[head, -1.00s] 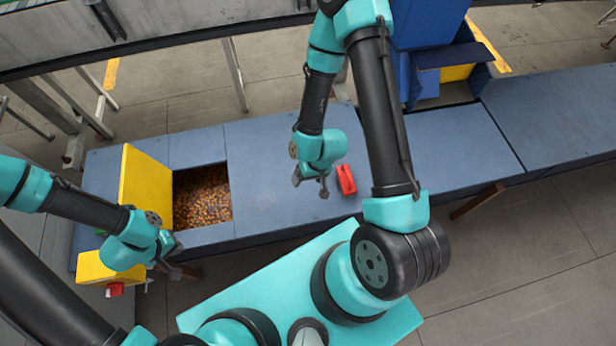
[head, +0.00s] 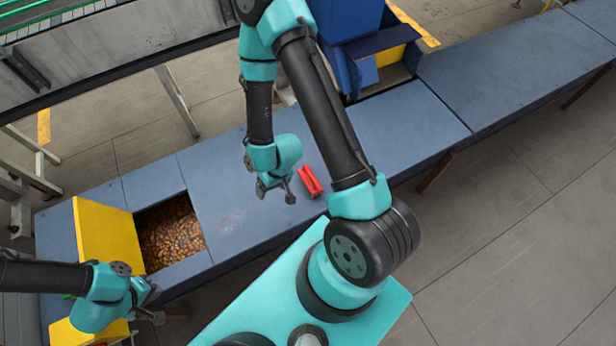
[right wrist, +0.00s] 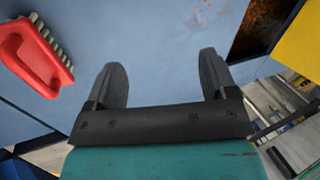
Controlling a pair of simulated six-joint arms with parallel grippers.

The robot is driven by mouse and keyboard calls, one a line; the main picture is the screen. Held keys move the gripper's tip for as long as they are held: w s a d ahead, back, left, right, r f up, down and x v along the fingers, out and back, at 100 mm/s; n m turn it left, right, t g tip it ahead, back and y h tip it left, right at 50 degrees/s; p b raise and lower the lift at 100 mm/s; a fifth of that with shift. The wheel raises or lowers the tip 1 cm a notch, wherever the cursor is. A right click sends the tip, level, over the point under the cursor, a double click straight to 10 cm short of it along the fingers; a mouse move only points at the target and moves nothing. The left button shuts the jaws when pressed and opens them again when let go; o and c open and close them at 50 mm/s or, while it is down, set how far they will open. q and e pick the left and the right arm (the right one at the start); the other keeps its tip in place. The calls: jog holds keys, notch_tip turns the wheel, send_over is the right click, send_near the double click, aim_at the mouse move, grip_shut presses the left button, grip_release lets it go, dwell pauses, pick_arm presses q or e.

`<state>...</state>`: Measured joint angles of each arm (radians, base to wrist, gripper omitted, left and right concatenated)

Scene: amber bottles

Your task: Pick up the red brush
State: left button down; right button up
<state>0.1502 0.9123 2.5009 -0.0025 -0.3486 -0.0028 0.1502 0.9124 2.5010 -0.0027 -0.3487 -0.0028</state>
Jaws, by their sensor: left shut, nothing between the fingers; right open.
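The red brush (head: 310,181) lies on the blue table top, just right of my right gripper in the head view. In the right wrist view the red brush (right wrist: 34,58) is at the left edge, its pale bristles along its upper side. My right gripper (head: 276,191) is open and empty above the table, with the brush outside its fingers; its two dark fingers also show in the right wrist view (right wrist: 163,85). My left gripper (head: 157,303) is shut and empty at the lower left, near the yellow panel.
A square opening full of small brown-orange pieces (head: 171,235) is set in the table, with a raised yellow panel (head: 106,240) on its left. A blue bin (head: 345,22) stands at the back. The blue table (head: 500,60) is clear to the right.

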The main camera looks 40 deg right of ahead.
dwell(0.4)
jog(key=c, duration=0.6)
